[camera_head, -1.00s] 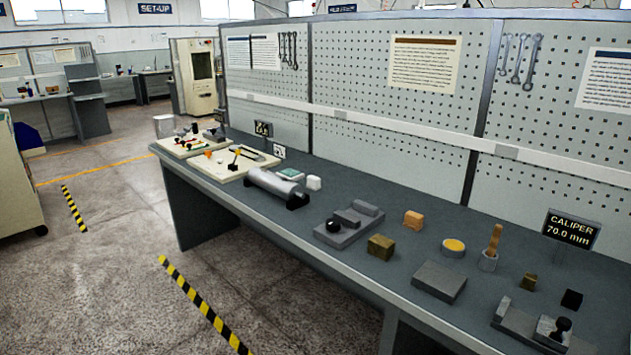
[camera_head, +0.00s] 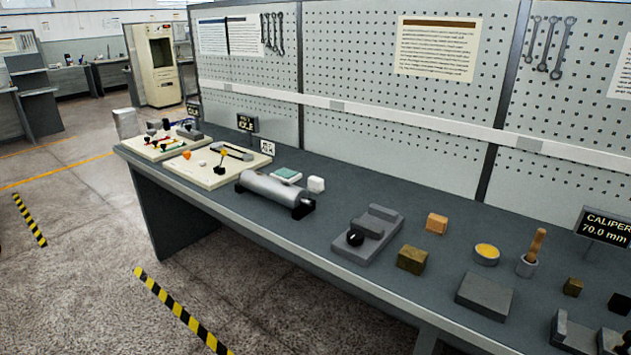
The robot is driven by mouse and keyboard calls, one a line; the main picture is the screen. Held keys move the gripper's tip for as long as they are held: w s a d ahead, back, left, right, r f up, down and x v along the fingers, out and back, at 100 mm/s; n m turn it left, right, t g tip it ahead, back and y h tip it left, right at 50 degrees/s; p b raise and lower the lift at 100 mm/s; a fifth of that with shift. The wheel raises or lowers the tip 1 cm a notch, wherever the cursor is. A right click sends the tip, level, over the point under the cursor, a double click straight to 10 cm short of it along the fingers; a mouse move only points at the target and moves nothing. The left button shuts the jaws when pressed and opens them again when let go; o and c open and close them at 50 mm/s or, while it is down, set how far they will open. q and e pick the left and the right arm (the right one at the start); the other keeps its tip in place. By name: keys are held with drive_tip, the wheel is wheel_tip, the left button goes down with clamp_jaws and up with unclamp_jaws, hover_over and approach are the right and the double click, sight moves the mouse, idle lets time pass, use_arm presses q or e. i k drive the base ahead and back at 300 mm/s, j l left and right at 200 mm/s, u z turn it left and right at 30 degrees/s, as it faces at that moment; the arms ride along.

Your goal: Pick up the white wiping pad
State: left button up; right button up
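A small white block (camera_head: 316,184), which looks like the white wiping pad, sits on the grey workbench (camera_head: 330,222) near the middle of the view. It is just behind the dark right end of a grey cylinder (camera_head: 270,188) lying on its side. A flat teal-topped piece (camera_head: 286,175) lies to the left of the white block. Neither of my grippers is in view.
Boards with small parts (camera_head: 214,165) stand at the bench's left end. To the right are a grey fixture (camera_head: 367,231), a brass block (camera_head: 411,259), a yellow-topped dish (camera_head: 486,254) and a grey slab (camera_head: 484,296). A pegboard wall (camera_head: 400,110) backs the bench. Floor in front is clear.

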sight(316, 184)
drive_tip(key=i+j+z, duration=0.1)
drive_tip(key=j, duration=0.25)
drive_tip(key=i+j+z, duration=0.1)
drive_tip(key=i+j, duration=0.15)
drive_tip(key=i+j+z, duration=0.1)
drive_tip(key=j, duration=0.35)
drive_tip(key=i+j, duration=0.15)
drive_tip(key=j, duration=0.2)
drive_tip(key=i+j+z, duration=0.15)
drive_tip(key=j, duration=0.2)
